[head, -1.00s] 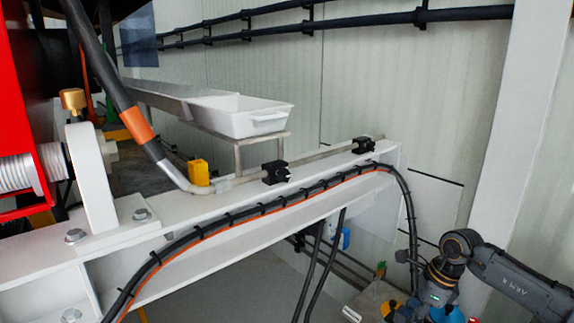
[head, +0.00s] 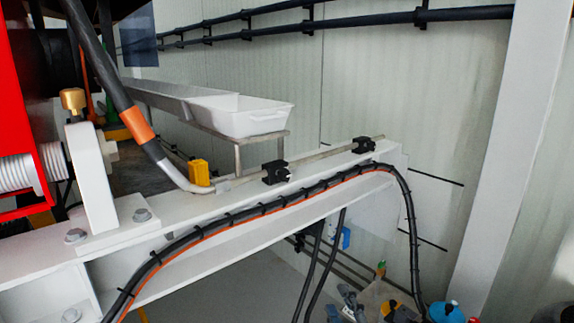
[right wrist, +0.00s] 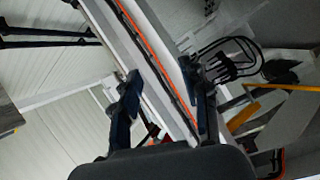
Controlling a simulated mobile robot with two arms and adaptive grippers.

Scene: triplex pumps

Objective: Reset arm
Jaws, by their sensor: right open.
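My right gripper (head: 341,303) shows only by its grey-blue finger parts, low in the head view at the bottom edge. In the right wrist view its two dark blue fingers (right wrist: 165,98) stand apart, with nothing seen between their tips but the background. It is open and empty. The rest of my right arm is out of the head view. My left arm and gripper are not in view.
A white beam (head: 270,203) carries a black cable with an orange line (head: 290,202). A white tray (head: 240,116) rests on a metal stand behind it. A red frame (head: 20,130) stands at left. Colourful small items, including a blue one (head: 446,312), lie at the bottom right.

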